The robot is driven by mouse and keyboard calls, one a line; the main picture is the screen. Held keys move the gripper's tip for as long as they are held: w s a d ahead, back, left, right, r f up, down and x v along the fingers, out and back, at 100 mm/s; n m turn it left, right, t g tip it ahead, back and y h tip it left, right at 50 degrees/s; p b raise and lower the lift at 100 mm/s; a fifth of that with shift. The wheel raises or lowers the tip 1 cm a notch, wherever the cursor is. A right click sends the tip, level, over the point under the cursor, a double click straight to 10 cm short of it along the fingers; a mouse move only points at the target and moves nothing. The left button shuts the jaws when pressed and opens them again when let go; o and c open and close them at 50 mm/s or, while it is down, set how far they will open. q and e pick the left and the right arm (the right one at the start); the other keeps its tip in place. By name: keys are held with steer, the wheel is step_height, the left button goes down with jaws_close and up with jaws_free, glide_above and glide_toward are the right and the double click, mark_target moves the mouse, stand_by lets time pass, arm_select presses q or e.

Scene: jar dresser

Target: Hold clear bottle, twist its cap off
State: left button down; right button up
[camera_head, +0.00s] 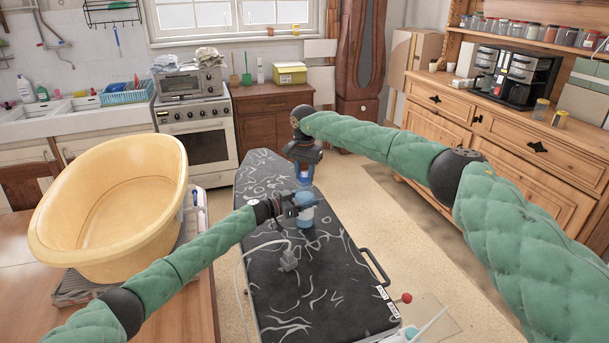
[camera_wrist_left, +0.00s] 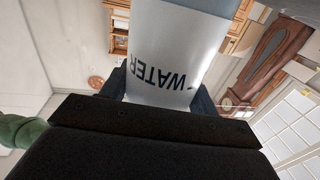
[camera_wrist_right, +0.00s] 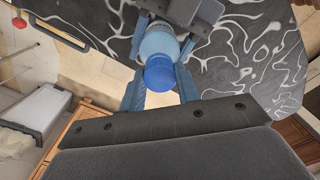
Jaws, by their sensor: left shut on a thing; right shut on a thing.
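The clear bottle (camera_head: 306,217), bluish with a white label, is upright over the dark board. In the left wrist view its label (camera_wrist_left: 165,65) reads "WATER" upside down. My left gripper (camera_head: 300,208) is shut around the bottle's body from the left; its fingers (camera_wrist_left: 160,90) flank the label. The blue cap (camera_wrist_right: 160,76) is at the bottle's top end in the right wrist view. My right gripper (camera_wrist_right: 160,88) comes from above and is shut on the cap, a finger on each side. I cannot tell whether cap and bottle touch.
The black patterned board (camera_head: 330,280) lies below both grippers, with a grey fitting (camera_head: 288,259) on it. A large yellow tub (camera_head: 110,205) stands at left. A wooden dresser (camera_head: 510,140) with jars is at right. Open floor (camera_head: 400,220) lies between board and dresser.

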steer(key=shift+r, duration=0.8)
steer(key=shift+r, duration=0.3)
steer(key=shift+r, duration=1.9)
arm_select(q)
steer(key=shift+c, duration=1.5)
jaws_free()
steer(key=shift+a, duration=0.1)
